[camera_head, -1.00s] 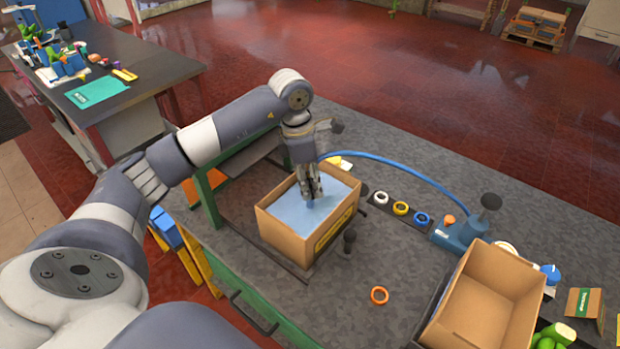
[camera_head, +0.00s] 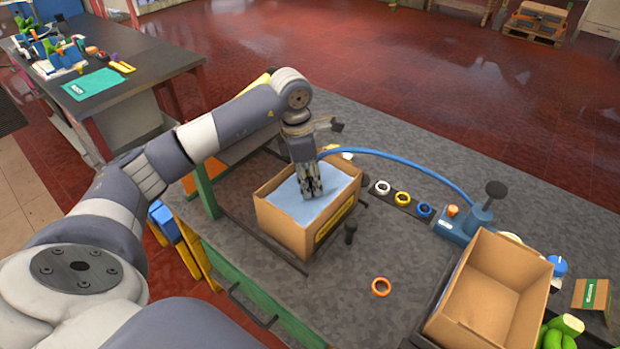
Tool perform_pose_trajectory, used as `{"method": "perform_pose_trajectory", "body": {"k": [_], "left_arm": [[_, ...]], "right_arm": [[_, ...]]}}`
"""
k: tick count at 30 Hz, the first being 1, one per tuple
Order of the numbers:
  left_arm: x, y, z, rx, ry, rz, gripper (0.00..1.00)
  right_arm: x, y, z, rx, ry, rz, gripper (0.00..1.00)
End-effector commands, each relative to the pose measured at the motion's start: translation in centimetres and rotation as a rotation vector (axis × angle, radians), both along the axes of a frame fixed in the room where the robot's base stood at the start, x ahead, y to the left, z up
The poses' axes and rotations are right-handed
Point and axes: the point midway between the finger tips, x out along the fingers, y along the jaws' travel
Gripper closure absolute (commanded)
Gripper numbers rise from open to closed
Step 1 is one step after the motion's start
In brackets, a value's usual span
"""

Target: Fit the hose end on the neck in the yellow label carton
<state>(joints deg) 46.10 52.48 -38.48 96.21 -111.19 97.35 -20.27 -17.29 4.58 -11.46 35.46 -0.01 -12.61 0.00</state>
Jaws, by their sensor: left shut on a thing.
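The yellow label carton (camera_head: 285,228) stands open on the grey bench, with a light blue liner or bag (camera_head: 335,193) inside it. A yellow label shows on its right side. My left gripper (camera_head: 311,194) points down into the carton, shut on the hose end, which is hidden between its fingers. The blue hose (camera_head: 400,160) arches from behind the gripper to the blue pump-like unit (camera_head: 464,222) at the right. The neck is not visible; the gripper and liner cover that spot. My right gripper is not in view.
White, yellow and blue rings (camera_head: 402,198) sit in a dark strip right of the carton. An orange ring (camera_head: 381,287) lies on the bench. A black knob (camera_head: 350,232) stands close to the carton. An empty open carton (camera_head: 490,290) is at the front right.

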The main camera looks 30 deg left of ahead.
Motion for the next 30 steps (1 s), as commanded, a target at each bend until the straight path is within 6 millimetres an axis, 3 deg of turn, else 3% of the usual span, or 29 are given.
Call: {"method": "perform_pose_trajectory", "body": {"k": [30], "left_arm": [[0.0,0.0,-1.2,0.000,0.000,0.000,0.94]], "right_arm": [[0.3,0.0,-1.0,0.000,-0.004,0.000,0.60]]}}
